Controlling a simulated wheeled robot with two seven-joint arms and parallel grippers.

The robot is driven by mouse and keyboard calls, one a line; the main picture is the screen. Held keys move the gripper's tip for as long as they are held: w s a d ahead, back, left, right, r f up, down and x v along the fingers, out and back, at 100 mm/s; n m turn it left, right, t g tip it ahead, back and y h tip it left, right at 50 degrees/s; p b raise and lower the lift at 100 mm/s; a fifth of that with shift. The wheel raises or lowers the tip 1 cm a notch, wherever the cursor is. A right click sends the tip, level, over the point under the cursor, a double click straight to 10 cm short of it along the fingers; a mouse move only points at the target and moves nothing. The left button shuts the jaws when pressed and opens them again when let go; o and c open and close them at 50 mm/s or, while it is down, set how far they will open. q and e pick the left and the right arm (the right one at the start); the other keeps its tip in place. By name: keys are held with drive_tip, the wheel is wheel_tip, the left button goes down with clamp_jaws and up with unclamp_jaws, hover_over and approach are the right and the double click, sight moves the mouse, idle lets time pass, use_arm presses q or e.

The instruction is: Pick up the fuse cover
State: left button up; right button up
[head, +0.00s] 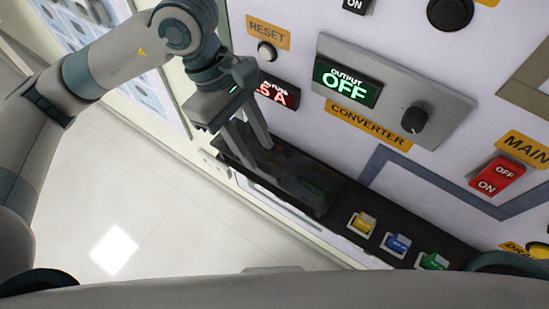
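What looks like the fuse cover is a dark, see-through box (303,184) on a black ledge under the control panel in the head view. A faint green shape shows through it. My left gripper (257,156) points down at the cover's left end, with its two fingers apart. The fingertips overlap the cover's left end in the picture; I cannot tell whether they touch it. My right gripper is not in view.
Yellow (362,223), blue (396,244) and green (433,262) fuse-like blocks sit in a row on the black ledge (345,207), right of the cover. Above are a converter display reading OFF (346,82), a knob (415,119) and a red main switch (497,175). The floor at left is clear.

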sight(264, 167)
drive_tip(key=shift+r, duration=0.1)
